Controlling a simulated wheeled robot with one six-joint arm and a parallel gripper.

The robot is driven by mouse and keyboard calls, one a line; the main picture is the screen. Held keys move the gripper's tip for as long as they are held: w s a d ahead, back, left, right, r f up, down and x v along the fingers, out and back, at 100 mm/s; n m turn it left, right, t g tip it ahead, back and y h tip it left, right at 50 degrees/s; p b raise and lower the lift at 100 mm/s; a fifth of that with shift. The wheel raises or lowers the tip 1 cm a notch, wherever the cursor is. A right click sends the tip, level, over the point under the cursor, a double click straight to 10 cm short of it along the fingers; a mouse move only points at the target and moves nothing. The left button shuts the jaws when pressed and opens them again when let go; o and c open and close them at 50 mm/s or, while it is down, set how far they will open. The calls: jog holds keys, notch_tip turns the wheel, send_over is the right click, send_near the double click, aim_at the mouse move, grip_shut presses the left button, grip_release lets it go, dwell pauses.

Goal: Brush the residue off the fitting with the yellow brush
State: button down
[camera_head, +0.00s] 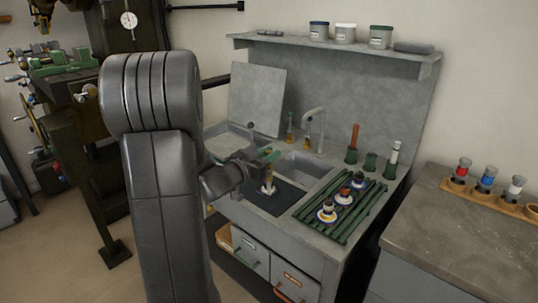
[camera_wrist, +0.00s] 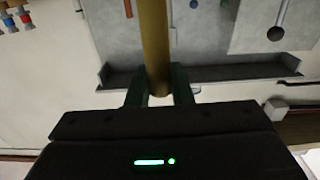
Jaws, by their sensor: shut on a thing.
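In the head view the brush (camera_head: 267,174) points down from the fingers. A small pale shape (camera_head: 268,189) lies at its lower end on the mat; I cannot tell whether it is the bristles or a fitting. Several fittings with white and blue bases, one of them here (camera_head: 327,213), stand on the green rack (camera_head: 340,222) to the right.
A sink (camera_head: 306,166) and tap (camera_head: 316,118) are behind my gripper. A side counter (camera_head: 460,235) holds several capped bottles.

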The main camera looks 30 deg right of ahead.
jog(key=shift+f+b, duration=0.35)
jog(key=shift+f, duration=0.15)
dwell(0.3)
jog(key=shift+w+a+r+p, duration=0.1)
jog(key=shift+w+a+p, duration=0.2)
jog(key=shift+w, duration=0.3)
jog(key=shift+w+a+r+p, duration=0.15)
jog(key=shift+w+p, duration=0.15)
jog(key=shift+w, duration=0.3)
jog(key=shift+w+f, duration=0.1)
jog(key=shift+s+d+f, duration=0.1)
jog(key=shift+s+d, duration=0.15)
jog(key=shift+s, duration=0.45)
jog(key=shift+s+d, duration=0.2)
jog(key=shift+s, duration=0.5)
jog(key=shift+w+a+p, duration=0.3)
jog(key=shift+w+p, duration=0.05)
jog(key=shift+w, duration=0.5)
jog(key=shift+w+a+p, duration=0.3)
jog(key=shift+w, duration=0.5)
jog(key=shift+w+a+p, duration=0.3)
jog(key=shift+w+p, duration=0.05)
jog(key=shift+w, duration=0.5)
jog(key=shift+s, duration=0.1)
